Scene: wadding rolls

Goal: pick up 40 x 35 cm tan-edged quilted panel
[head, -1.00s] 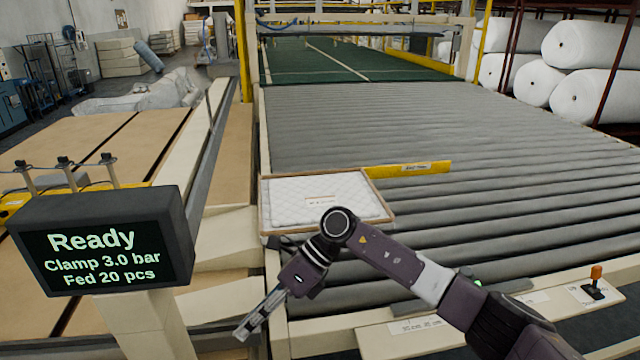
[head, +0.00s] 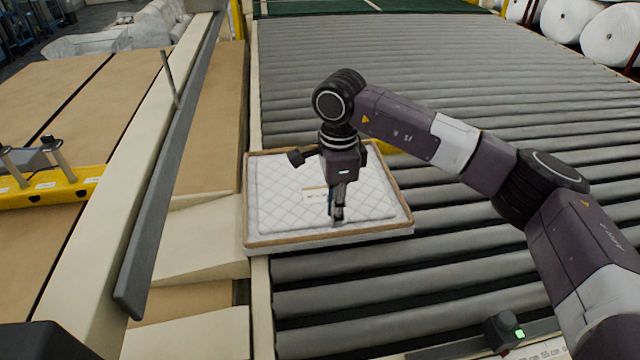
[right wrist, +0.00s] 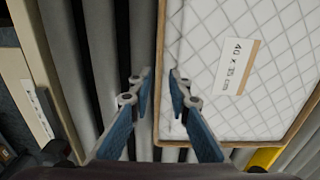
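The tan-edged quilted panel (head: 280,200) is white with a diamond stitch and a tan border. It lies flat at the left edge of the roller bed in the head view. Its label reads 40 x 35 cm in the right wrist view, where the panel (right wrist: 205,110) fills the upper right. My right gripper (head: 337,217) points down at the panel's near part. In the wrist view its blue-padded fingers (right wrist: 158,76) are apart, one on each side of the panel's tan edge in the picture. Contact cannot be told. My left gripper is not in view.
The grey roller bed (head: 440,90) stretches back and right, mostly clear. A yellow bar (head: 390,147) lies behind the panel. Tan boards (head: 60,110) and a dark rail (head: 170,180) are on the left. White rolls (head: 605,35) stand at the back right.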

